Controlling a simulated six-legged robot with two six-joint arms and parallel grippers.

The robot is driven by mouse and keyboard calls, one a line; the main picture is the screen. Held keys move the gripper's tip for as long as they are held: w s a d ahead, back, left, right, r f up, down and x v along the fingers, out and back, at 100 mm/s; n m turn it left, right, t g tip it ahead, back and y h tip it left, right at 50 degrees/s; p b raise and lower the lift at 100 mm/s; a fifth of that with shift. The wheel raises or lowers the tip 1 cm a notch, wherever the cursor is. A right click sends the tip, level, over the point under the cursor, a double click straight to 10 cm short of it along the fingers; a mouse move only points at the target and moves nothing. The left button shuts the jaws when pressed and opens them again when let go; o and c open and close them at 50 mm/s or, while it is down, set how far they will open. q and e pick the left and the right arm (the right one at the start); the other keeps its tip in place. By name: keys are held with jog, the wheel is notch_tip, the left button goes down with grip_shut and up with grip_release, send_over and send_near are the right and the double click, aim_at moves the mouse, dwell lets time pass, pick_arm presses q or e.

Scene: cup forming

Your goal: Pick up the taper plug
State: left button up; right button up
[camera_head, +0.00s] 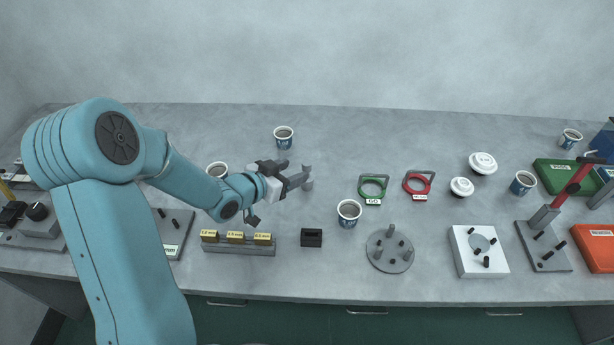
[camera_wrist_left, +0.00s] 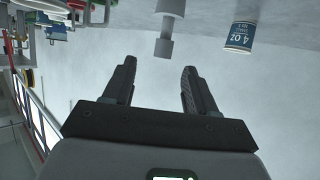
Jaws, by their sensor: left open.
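The taper plug (camera_head: 308,180) is a small grey stepped piece on the grey table, just beyond the fingertips of my left gripper (camera_head: 295,175). In the left wrist view the plug (camera_wrist_left: 164,47) shows a narrow neck between wider parts, and its top end is cut off by the frame edge. It lines up with the gap between the two dark fingers of the left gripper (camera_wrist_left: 159,68). The fingers are open, with nothing between them. I cannot tell the exact distance from the fingertips to the plug. My right gripper is not in view.
Paper cups stand behind the plug (camera_head: 284,136) and to its right (camera_head: 348,213). A green ring gauge (camera_head: 373,187) and a red one (camera_head: 418,183) lie further right.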

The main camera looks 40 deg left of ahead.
aim_at(306, 163)
pick_arm(q)
jog(key=shift+w+d+f, duration=0.15)
jog(key=shift+w+f, duration=0.1)
jog(key=shift+w, duration=0.4)
jog(key=shift+w+f, duration=0.1)
jog(key=shift+w, duration=0.25)
jog(key=shift+a+p+x, duration=0.15)
jog(key=shift+p+x, duration=0.25)
jog(key=shift+x, duration=0.9)
jog(key=shift+a+p+x, duration=0.15)
jog(key=shift+p+x, duration=0.25)
jog(key=shift+x, duration=0.95)
jog(key=shift+w, duration=0.1)
grip_shut()
